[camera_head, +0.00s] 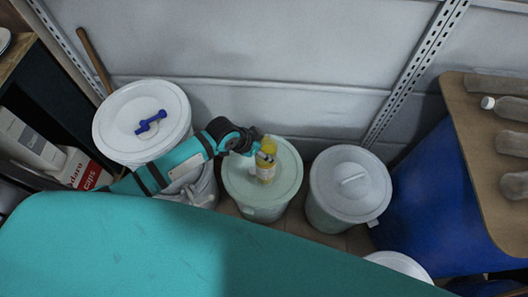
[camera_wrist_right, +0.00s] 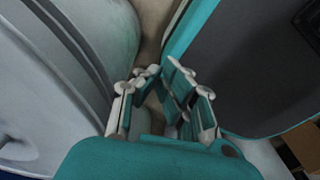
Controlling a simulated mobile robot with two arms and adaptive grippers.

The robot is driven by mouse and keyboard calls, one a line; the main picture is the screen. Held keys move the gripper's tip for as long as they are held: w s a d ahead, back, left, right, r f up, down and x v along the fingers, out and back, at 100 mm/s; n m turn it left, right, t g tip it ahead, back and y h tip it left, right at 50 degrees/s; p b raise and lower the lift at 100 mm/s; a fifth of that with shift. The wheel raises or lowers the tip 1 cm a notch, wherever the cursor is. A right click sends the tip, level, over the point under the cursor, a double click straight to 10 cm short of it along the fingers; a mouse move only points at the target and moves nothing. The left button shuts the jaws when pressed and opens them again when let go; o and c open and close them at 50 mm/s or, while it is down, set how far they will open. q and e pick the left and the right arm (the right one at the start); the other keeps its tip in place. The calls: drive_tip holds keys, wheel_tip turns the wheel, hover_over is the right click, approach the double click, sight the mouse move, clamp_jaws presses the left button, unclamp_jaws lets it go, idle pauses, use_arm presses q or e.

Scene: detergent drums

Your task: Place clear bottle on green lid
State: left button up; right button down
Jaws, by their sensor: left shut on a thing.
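A small bottle with yellow colouring and a pale label (camera_head: 266,172) is upright over the pale green lid (camera_head: 237,178) of a drum in the head view. I take it to be the clear bottle. My left gripper (camera_head: 265,150) reaches in from the left and is shut on the bottle's upper part. I cannot tell whether the bottle's base touches the lid. My right gripper (camera_wrist_right: 160,75) shows in the right wrist view, with nothing visible held. Its fingertips lie close together, and I cannot tell whether they are shut.
A white-lidded drum with a blue handle (camera_head: 151,124) stands left of the green lid. A grey-lidded drum (camera_head: 350,185) stands right. Several bottles lie on a brown board (camera_head: 470,115) above a blue drum (camera_head: 435,200). A wall is behind.

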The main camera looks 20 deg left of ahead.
use_arm(q)
drive_tip(key=shift+d+f, duration=0.1)
drive_tip(key=shift+f, duration=1.5)
drive_tip(key=o, duration=1.7)
drive_tip(key=shift+s+f, duration=0.1)
drive_tip(key=shift+f, duration=0.05)
drive_tip(key=p+v, duration=0.1)
drive_tip(key=v, duration=1.1)
